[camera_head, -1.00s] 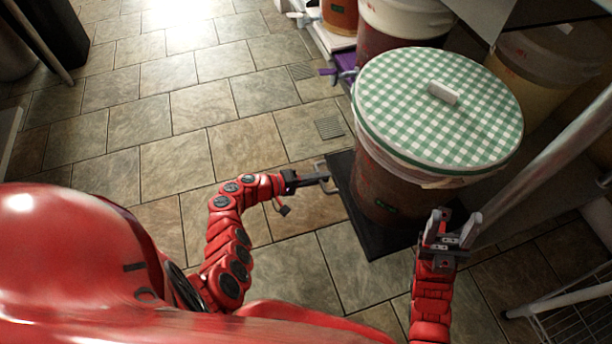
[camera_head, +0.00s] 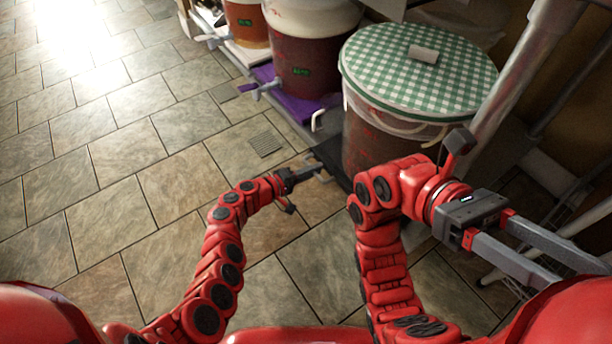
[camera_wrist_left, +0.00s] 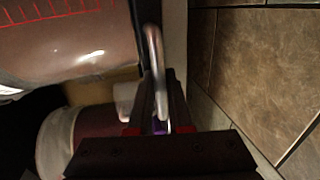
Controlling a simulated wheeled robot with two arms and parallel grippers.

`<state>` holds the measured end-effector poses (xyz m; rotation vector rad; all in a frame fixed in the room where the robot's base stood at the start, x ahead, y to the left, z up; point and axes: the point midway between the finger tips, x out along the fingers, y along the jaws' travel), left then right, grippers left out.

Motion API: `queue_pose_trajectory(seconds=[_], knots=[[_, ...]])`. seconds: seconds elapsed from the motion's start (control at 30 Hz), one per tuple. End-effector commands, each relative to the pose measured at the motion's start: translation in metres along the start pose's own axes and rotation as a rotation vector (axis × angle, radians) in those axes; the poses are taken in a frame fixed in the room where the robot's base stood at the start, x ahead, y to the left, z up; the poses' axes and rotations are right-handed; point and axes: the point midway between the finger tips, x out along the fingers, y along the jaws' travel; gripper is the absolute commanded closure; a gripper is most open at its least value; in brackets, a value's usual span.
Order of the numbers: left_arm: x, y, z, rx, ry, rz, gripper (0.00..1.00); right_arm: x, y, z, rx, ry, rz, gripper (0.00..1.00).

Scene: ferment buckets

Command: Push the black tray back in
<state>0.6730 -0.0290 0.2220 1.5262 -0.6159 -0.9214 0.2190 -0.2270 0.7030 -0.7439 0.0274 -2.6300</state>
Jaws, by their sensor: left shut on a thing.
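The black tray (camera_head: 331,157) lies low on the floor at the shelf front, under a large bucket (camera_head: 362,148) with a green checked lid (camera_head: 395,65). My left gripper (camera_head: 314,172) is at the tray's front edge, shut on its metal handle. In the left wrist view the handle (camera_wrist_left: 154,55) runs up from between the fingers (camera_wrist_left: 160,115). My right gripper (camera_head: 575,272) is open and empty, to the right of the bucket and pointing right. My right arm hides the lower bucket and much of the tray.
Left of the bucket stand a dark red bucket (camera_head: 305,75) on a purple tray (camera_head: 285,100) and an orange bucket (camera_head: 247,25), both with taps. A metal post (camera_head: 520,80) rises at the right. The tiled floor (camera_head: 110,170) at left is clear.

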Motion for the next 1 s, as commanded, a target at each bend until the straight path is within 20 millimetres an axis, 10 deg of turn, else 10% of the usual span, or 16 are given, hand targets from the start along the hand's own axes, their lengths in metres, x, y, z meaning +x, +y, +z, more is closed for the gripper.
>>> queue_pose_trajectory(seconds=[0.43, 0.47, 0.6, 1.0], knots=[[0.0036, 0.001, 0.0008, -0.001, -0.001, 0.001, 1.0, 0.0052, 0.0027, -0.0044, 0.008, 0.038, 0.023, 0.5], [0.0035, 0.001, 0.0007, 0.0, -0.001, 0.001, 0.81, 0.0052, 0.0026, -0.0043, 0.008, 0.038, 0.023, 0.5], [0.0033, 0.0009, 0.0005, 0.0, -0.001, 0.001, 0.56, 0.0051, 0.0026, -0.0042, 0.008, 0.037, 0.023, 0.5], [0.0005, 0.0013, -0.0001, -0.001, 0.0, 0.0, 0.53, 0.0014, 0.0007, 0.0002, 0.001, 0.006, 0.006, 0.5]])
